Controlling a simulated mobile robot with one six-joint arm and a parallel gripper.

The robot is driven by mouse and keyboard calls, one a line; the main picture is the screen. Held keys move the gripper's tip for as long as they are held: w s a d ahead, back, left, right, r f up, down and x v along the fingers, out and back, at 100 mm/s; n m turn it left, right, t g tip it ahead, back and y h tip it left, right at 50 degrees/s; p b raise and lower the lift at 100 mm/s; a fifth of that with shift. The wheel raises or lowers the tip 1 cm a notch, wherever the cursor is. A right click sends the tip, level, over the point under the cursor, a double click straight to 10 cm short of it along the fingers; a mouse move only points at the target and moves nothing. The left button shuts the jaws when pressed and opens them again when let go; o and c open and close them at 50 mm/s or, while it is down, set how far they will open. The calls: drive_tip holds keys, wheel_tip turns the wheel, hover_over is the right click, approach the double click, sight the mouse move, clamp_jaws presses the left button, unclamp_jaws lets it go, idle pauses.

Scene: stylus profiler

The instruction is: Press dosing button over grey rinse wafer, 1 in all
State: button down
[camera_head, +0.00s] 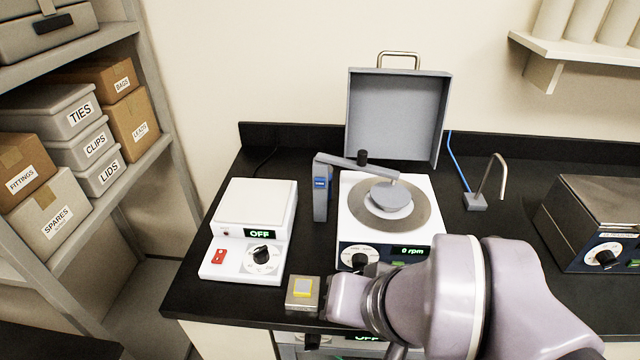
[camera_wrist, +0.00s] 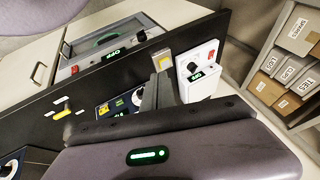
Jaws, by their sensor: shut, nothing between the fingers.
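A grey round wafer (camera_head: 388,198) lies on the turntable of the white spin coater (camera_head: 348,215), whose display reads 0 rpm. A grey dispensing arm (camera_head: 338,160) reaches over it from a post (camera_head: 320,200) with a small blue label. A black cap (camera_head: 362,157), apparently the dosing button, stands on that arm. My gripper is low at the bench's front edge, well in front of the wafer and the cap and apart from them. Its fingers (camera_wrist: 160,92) are shut and empty in the wrist view; in the head view they are mostly hidden by my wrist.
A white hotplate (camera_head: 255,205) reading OFF stands left. The coater's grey lid (camera_head: 398,115) stands open behind. A bent tube stand (camera_head: 476,200) and a metal-topped device (camera_head: 600,215) are right.

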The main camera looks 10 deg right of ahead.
idle(0.5)
drive_tip(key=w+a+f+m+t+y+b, duration=0.1)
drive_tip(key=w+a+m+y, duration=0.25)
drive_tip(key=w, duration=0.35)
drive_tip(key=w+a+f+m+t+y+b, duration=0.1)
drive_tip(key=w+a+f+m+y, duration=0.2)
drive_tip(key=w, duration=0.4)
drive_tip(key=w+d+f+m+t+h, duration=0.2)
drive_tip(key=w+d+m, duration=0.1)
drive_tip(key=w, duration=0.3)
drive_tip(key=w+d+f+m+t+h+b, duration=0.1)
drive_tip(key=w+d+f+m+t, duration=0.1)
drive_tip(key=w+d, duration=0.4)
drive_tip(key=shift+w+f+m+h, duration=0.25)
drive_tip(key=shift+f+m+h, duration=0.1)
drive_tip(key=shift+f+m, duration=0.45)
drive_tip(key=shift+d, duration=0.1)
